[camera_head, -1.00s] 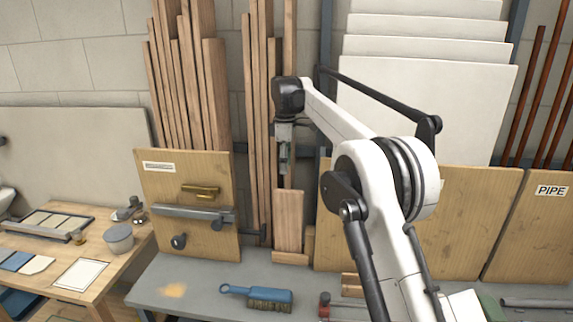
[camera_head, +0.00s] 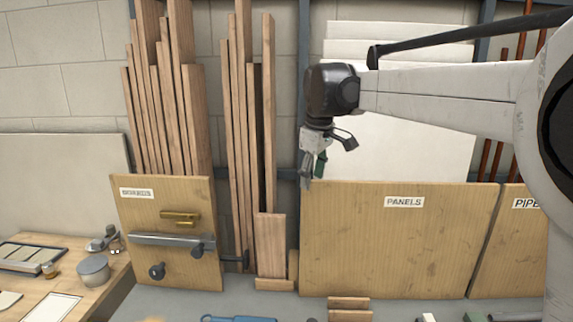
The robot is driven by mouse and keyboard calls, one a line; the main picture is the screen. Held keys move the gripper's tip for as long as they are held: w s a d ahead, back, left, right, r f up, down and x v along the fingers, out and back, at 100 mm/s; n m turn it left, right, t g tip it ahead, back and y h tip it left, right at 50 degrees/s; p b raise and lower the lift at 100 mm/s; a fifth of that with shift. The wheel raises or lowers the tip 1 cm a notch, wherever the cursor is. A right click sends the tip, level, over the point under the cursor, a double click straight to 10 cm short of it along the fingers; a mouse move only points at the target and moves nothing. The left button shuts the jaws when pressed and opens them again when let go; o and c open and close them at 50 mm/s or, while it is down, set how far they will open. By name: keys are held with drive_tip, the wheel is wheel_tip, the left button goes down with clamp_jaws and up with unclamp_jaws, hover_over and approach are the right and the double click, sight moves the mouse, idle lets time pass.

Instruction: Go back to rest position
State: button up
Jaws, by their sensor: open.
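My gripper (camera_head: 313,167) hangs from the black wrist of my white arm, fingers pointing down. It is open, and I see nothing held in it.
Timber boards (camera_head: 165,100) stand upright at the left. A wooden board with brass and chrome fittings (camera_head: 165,235) leans at the back. A blue-handled brush (camera_head: 238,319) and small wood blocks (camera_head: 349,308) lie on the bench. A wooden table (camera_head: 85,293) holds a grey pot (camera_head: 93,270).

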drive_tip(key=s+d+f+m+t, duration=0.1)
drive_tip(key=s+d+m, duration=0.15)
drive_tip(key=s, duration=0.35)
drive_tip(key=s+d+f+m+b, duration=0.1)
drive_tip(key=s+d, duration=0.2)
drive_tip(key=s, duration=0.4)
drive_tip(key=s+d+f+m+t, duration=0.1)
drive_tip(key=s+d+f+m, duration=0.15)
drive_tip(key=s, duration=0.35)
drive_tip(key=s+d+f+m+t, duration=0.1)
drive_tip(key=s+d+f+m, duration=0.1)
drive_tip(key=s+f, duration=0.4)
drive_tip(key=s+d+f+m+t+b, duration=0.1)
drive_tip(key=s+f, duration=0.4)
drive_tip(key=s, duration=0.5)
drive_tip(key=shift+d+f+m+h, duration=0.35)
drive_tip(key=shift+d+m, duration=0.45)
drive_tip(key=shift+d, duration=0.35)
